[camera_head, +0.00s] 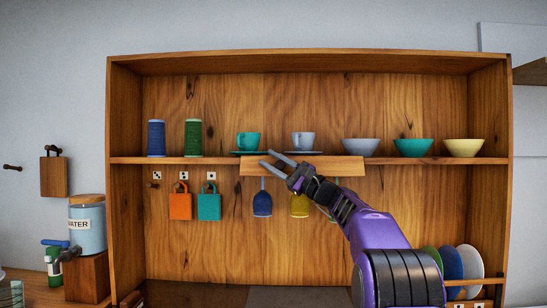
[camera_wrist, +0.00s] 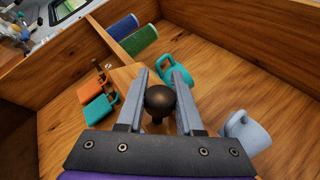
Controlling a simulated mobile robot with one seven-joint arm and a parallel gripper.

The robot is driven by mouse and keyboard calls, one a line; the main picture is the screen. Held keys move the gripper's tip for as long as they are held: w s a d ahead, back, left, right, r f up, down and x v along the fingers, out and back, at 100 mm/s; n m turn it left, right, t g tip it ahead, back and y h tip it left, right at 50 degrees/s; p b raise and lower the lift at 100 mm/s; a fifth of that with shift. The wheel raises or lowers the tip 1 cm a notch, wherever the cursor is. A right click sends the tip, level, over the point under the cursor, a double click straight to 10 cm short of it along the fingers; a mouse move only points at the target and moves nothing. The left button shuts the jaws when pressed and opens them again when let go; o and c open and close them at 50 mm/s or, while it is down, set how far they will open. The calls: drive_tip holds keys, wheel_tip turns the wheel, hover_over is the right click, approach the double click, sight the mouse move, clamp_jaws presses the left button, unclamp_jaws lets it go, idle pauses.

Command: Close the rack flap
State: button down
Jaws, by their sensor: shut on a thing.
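The rack flap (camera_head: 340,166) is a wooden board at the front of the middle shelf, above the hanging glasses. Its exact tilt is hard to tell. My gripper (camera_head: 265,157) reaches it from the lower right, with its fingers across the flap's left half. In the wrist view, my gripper (camera_wrist: 162,80) has its two grey fingers on either side of a dark round knob (camera_wrist: 160,100) and is shut on it. Part of the flap (camera_wrist: 127,73) shows beside the left finger. In the head view the knob cannot be made out.
A teal cup (camera_head: 248,141) and a grey cup (camera_head: 302,141) stand on saucers close above the flap. A blue glass (camera_head: 262,204) and a yellow glass (camera_head: 299,205) hang below. Orange (camera_head: 180,206) and teal (camera_head: 209,207) boards hang to the left.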

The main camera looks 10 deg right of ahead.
drive_tip(key=n+y, duration=0.1)
drive_tip(key=n+g+y+p, duration=0.1)
drive_tip(key=n, duration=0.1)
drive_tip(key=n+g+y+p, duration=0.1)
drive_tip(key=n, duration=0.1)
drive_tip(key=shift+w+d+f, duration=0.15)
drive_tip(key=shift+w+f, duration=0.15)
drive_tip(key=shift+f, duration=0.05)
drive_tip(key=shift+w+f+n+g+y+p, duration=0.1)
drive_tip(key=shift+f+n+g+y+p, duration=0.1)
drive_tip(key=shift+n+g+y+p, duration=0.4)
drive_tip(key=shift+w+f+n+g+y+p, duration=0.15)
drive_tip(key=shift+n+g+p, duration=0.4)
drive_tip(key=shift+n, duration=0.55)
drive_tip(key=shift+s+f, duration=0.1)
drive_tip(key=c, duration=0.5)
unclamp_jaws()
drive_tip(key=shift+c, duration=0.2)
drive_tip(key=b+v, duration=0.3)
drive_tip(key=v, duration=1.4)
drive_tip(key=shift+f, duration=0.35)
